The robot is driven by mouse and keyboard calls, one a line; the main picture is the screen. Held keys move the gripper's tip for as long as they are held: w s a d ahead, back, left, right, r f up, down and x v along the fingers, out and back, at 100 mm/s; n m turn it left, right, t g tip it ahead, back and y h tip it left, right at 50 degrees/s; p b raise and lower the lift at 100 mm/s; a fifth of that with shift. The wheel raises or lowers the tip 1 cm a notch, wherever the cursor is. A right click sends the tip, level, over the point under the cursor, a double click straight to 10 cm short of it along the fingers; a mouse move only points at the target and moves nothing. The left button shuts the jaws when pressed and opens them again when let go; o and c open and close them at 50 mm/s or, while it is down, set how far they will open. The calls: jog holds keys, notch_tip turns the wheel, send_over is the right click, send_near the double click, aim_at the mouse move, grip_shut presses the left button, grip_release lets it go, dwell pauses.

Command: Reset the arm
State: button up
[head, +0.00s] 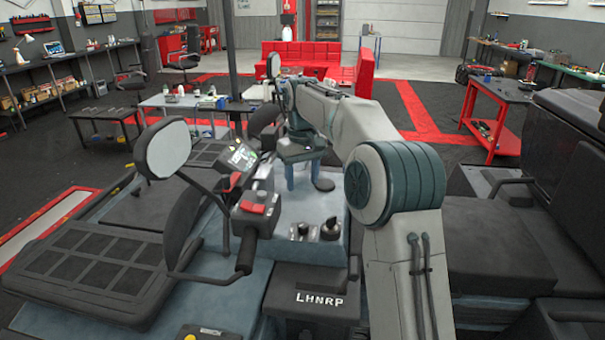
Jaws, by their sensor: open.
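My arm rises at the right of the middle, bends at a large round joint, and reaches forward and left. My gripper (303,182) hangs from its far end, fingers pointing down. The two bluish fingers stand apart, with nothing visible between them. It is above the light-blue body of the vehicle-like machine (320,255), behind the control box with red switches (255,205). I cannot tell whether the fingertips touch the dark round knob (323,184) beside them.
Handlebars with a round mirror (168,148) stand left of my gripper. Small black knobs (330,230) rise from the panel below. A dark padded seat (500,240) is at the right. Work tables (183,103) and a red sofa (308,55) stand farther back, with open floor between.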

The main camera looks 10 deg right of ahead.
jog(key=s+d+r+m+t, duration=0.1)
jog(key=s+d, duration=0.1)
jog(key=s, duration=0.7)
jog(key=s+d+r+m+t, duration=0.1)
jog(key=s+d, duration=0.1)
jog(key=s, duration=0.8)
jog(key=s+d+f+m, duration=0.1)
jog(key=s+f, duration=0.3)
jog(key=s, duration=0.4)
jog(key=s+d+f+m+t, duration=0.1)
jog(key=s+f, duration=0.3)
jog(key=s, duration=0.4)
jog(key=shift+s+d, duration=0.15)
jog(key=shift+d, duration=0.7)
